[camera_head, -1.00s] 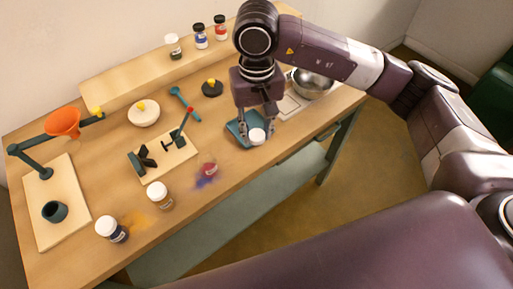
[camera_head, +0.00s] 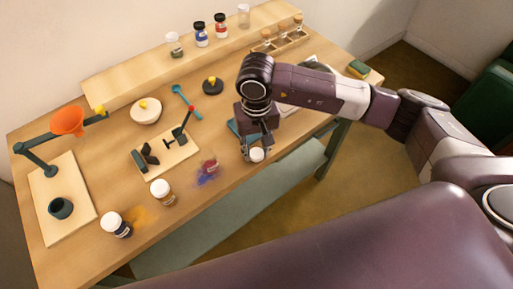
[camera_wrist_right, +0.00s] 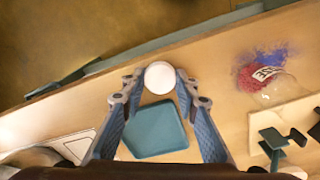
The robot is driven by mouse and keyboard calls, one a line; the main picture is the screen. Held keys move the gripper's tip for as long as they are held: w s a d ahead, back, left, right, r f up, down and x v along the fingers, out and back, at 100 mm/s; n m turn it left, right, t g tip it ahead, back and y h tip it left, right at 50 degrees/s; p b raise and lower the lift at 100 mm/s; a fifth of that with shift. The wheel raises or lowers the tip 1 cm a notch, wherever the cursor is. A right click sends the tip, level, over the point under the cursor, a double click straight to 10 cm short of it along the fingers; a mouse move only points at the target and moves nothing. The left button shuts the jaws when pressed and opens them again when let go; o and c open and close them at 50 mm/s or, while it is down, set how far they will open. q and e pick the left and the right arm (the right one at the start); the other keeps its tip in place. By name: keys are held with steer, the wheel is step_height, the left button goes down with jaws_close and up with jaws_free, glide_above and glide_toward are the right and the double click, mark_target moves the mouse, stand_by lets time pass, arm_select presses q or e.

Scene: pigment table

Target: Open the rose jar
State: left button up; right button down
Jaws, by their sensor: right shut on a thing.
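My right gripper (camera_head: 257,147) is shut on a white round lid-like piece (camera_head: 257,155) near the table's front edge. In the right wrist view the white piece (camera_wrist_right: 160,77) sits between the fingertips (camera_wrist_right: 160,88); whether a jar body is under it is hidden. A small clear jar with red contents and a white label (camera_head: 210,166) is at a red and blue powder patch, left of the gripper. It also shows in the right wrist view (camera_wrist_right: 268,78), with no lid visible on it. I cannot read its label. My left gripper is not in view.
A teal tray (camera_wrist_right: 155,130) lies beside the right gripper. Jars line the back shelf (camera_head: 150,75).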

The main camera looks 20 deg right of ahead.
mark_target(256, 153)
steer(key=shift+f, duration=0.2)
steer(key=c, duration=1.5)
jaws_free()
steer(key=shift+r, duration=0.1)
steer(key=shift+r, duration=0.1)
steer(key=shift+r+p, duration=0.2)
steer(key=shift+p, duration=0.1)
step_height(256, 153, up, 12)
steer(key=b, duration=0.2)
steer(key=shift+f+b, duration=0.15)
steer(key=shift+b, duration=0.25)
steer(key=shift+s, duration=0.1)
